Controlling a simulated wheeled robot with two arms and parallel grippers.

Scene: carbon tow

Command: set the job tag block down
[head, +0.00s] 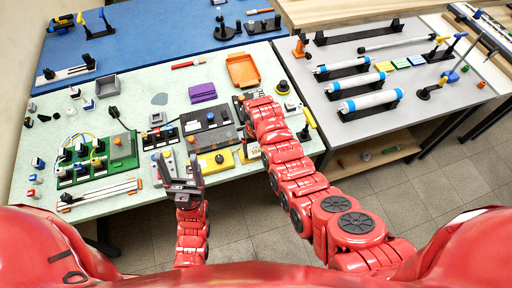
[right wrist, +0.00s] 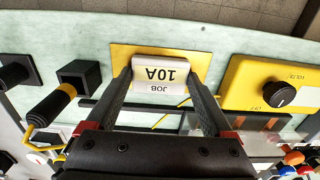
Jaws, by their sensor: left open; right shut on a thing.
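The job tag block (right wrist: 160,75) is white with a label reading "JOB 10A", seen upside down in the right wrist view. My right gripper (right wrist: 161,98) is shut on it, one dark finger on each side. The block is over a flat yellow plate (right wrist: 122,55); I cannot tell whether it touches the plate. In the head view my right arm and hand hide part of this spot, and the yellow plate (head: 243,157) shows beside them. My left gripper (head: 180,170) is open and empty, above the front part of the pale green bench.
A yellow box with a black knob (right wrist: 279,94) stands next to the plate; it also shows in the head view (head: 217,161). An orange tray (head: 242,70) and a purple block (head: 202,92) lie further back. A green board (head: 98,157) with several parts is at left.

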